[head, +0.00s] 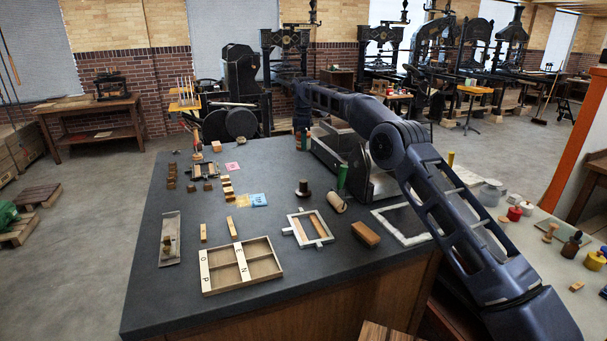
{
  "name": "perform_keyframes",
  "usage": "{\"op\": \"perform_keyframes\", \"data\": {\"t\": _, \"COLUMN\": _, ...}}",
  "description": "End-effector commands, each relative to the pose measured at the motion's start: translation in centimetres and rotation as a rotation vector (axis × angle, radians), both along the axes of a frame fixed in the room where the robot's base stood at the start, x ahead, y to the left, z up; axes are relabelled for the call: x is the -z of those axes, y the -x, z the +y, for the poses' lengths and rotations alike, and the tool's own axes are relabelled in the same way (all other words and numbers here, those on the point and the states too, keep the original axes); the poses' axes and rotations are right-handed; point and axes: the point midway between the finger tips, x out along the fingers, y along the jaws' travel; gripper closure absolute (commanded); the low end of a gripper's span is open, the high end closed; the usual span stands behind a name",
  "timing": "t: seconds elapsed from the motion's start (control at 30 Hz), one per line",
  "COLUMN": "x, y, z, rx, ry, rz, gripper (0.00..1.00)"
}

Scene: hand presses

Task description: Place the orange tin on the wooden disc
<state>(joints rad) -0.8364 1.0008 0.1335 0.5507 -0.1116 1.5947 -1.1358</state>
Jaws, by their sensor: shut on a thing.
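My arm reaches from the lower right over the dark worktop (330,265) to its far side. My gripper (302,122) is small and dark at the arm's far end, near the worktop's back edge. I cannot tell which thing is the wooden disc; a small pale round piece (503,220) stands on the side table at the right.
A wooden type case (202,270), a metal frame (291,214), a brown block (366,233) and a brown roller (334,203) lie on the worktop. A small press (373,186) stands under my arm.

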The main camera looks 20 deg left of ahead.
Motion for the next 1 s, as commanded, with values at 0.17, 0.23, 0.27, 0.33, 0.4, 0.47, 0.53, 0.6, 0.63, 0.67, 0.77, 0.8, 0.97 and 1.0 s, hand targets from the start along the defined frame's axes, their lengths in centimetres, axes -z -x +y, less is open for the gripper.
{"op": "perform_keyframes", "data": {"t": 0.17, "x": 3.9, "y": 0.1, "z": -0.1, "rx": 0.000, "ry": 0.002, "rz": 0.001, "gripper": 0.75}}
{"op": "perform_keyframes", "data": {"t": 0.23, "x": 5.4, "y": 0.0, "z": -0.1, "rx": 0.000, "ry": 0.002, "rz": 0.001, "gripper": 0.75}}
{"op": "perform_keyframes", "data": {"t": 0.27, "x": 6.0, "y": 0.0, "z": -0.1, "rx": 0.000, "ry": 0.001, "rz": 0.000, "gripper": 0.75}}
{"op": "perform_keyframes", "data": {"t": 0.33, "x": 7.4, "y": 0.0, "z": -0.1, "rx": 0.000, "ry": 0.001, "rz": 0.000, "gripper": 0.75}}
{"op": "perform_keyframes", "data": {"t": 0.4, "x": 8.5, "y": 0.0, "z": -0.1, "rx": 0.000, "ry": 0.001, "rz": 0.000, "gripper": 0.75}}
{"op": "perform_keyframes", "data": {"t": 0.47, "x": 9.3, "y": 0.0, "z": -0.1, "rx": 0.000, "ry": 0.000, "rz": -0.001, "gripper": 0.75}}
{"op": "perform_keyframes", "data": {"t": 0.53, "x": 9.8, "y": 0.0, "z": 0.0, "rx": 0.001, "ry": 0.000, "rz": -0.001, "gripper": 0.75}}
{"op": "perform_keyframes", "data": {"t": 0.6, "x": 10.1, "y": 0.0, "z": 0.0, "rx": 0.001, "ry": 0.000, "rz": -0.001, "gripper": 0.75}}
{"op": "perform_keyframes", "data": {"t": 0.63, "x": 10.2, "y": 0.0, "z": 0.0, "rx": 0.001, "ry": -0.001, "rz": -0.002, "gripper": 0.75}}
{"op": "perform_keyframes", "data": {"t": 0.67, "x": 10.3, "y": 0.0, "z": 0.0, "rx": 0.000, "ry": 0.000, "rz": -0.001, "gripper": 0.75}}
{"op": "perform_keyframes", "data": {"t": 0.77, "x": 11.2, "y": 0.0, "z": 0.0, "rx": 0.000, "ry": 0.001, "rz": 0.000, "gripper": 0.75}}
{"op": "perform_keyframes", "data": {"t": 0.8, "x": 11.7, "y": 0.0, "z": -0.1, "rx": 0.000, "ry": 0.001, "rz": 0.000, "gripper": 0.75}}
{"op": "perform_keyframes", "data": {"t": 0.97, "x": 13.9, "y": 0.0, "z": 0.0, "rx": 0.000, "ry": 0.000, "rz": 0.001, "gripper": 0.75}}
{"op": "perform_keyframes", "data": {"t": 1.0, "x": 14.2, "y": 0.0, "z": 0.0, "rx": 0.000, "ry": 0.000, "rz": 0.000, "gripper": 0.75}}
